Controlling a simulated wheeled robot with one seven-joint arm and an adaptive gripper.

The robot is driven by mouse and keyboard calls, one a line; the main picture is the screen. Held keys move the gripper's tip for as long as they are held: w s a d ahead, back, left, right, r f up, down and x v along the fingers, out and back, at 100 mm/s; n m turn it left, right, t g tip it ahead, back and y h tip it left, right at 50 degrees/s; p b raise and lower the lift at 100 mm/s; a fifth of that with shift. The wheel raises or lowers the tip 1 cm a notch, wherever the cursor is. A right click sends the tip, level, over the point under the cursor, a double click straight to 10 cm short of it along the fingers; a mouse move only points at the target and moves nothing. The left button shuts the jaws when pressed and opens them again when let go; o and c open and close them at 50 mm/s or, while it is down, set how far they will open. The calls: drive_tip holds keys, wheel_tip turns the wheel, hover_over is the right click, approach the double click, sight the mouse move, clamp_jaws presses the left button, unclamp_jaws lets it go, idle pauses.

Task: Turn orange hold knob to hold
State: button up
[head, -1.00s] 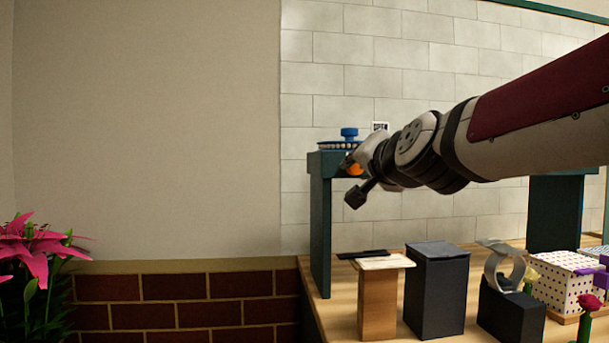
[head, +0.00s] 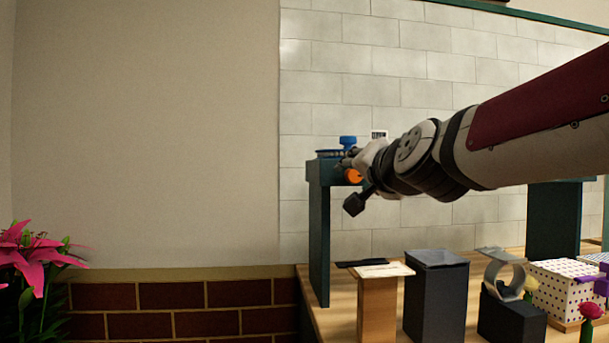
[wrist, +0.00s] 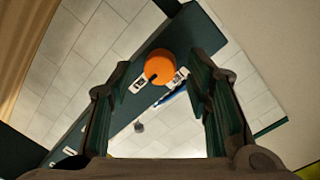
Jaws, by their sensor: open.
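The orange hold knob (wrist: 159,66) is round with a dark mark, on the front of a dark green rail, with small white labels on either side of it. In the wrist view it lies beyond and between the fingers of my gripper (wrist: 160,90). The fingers are apart on both sides of it, and I see no contact. In the head view the knob (head: 354,176) shows partly behind my gripper (head: 352,180), which largely hides it. My gripper is open and empty.
A blue knob (head: 348,141) stands on top of the green frame (head: 319,240). Below, on the wooden table, are a wooden stand (head: 377,308), a dark block (head: 435,300) and a grey ring holder (head: 502,270). Pink flowers (head: 35,265) are at the far left.

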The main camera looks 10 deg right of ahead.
drive_tip(key=s+r, duration=0.1)
drive_tip(key=s, duration=1)
drive_tip(key=shift+s, duration=0.4)
drive_tip(key=s+a+f+n+g, duration=0.1)
drive_tip(key=s+f+n+g, duration=0.1)
drive_tip(key=f, duration=0.5)
drive_tip(key=s+a+f+n+g+y, duration=0.1)
drive_tip(key=s+f+n+g, duration=0.1)
drive_tip(key=s+f+g, duration=0.2)
drive_tip(key=s+a+f+n+g, duration=0.1)
drive_tip(key=s+f, duration=0.4)
drive_tip(key=f, duration=0.5)
drive_tip(key=shift+s+a+n+g+y, duration=0.3)
drive_tip(key=shift+n+g+y, duration=0.15)
drive_tip(key=shift+g, duration=0.45)
drive_tip(key=s+d+f+n+g+h, duration=0.1)
drive_tip(key=s+d+f+n+g, duration=0.1)
drive_tip(key=s+f+g, duration=0.5)
drive_tip(key=s+d+f+n+g+h, duration=0.15)
drive_tip(key=s+f, duration=0.25)
drive_tip(key=s, duration=0.7)
wheel_tip(320, 180, up, 27)
drive_tip(key=t+p, duration=0.4)
drive_tip(key=p, duration=2.1)
drive_tip(key=shift+w+d+y, duration=0.15)
drive_tip(key=shift+w+y, duration=0.1)
drive_tip(key=shift+y, duration=0.05)
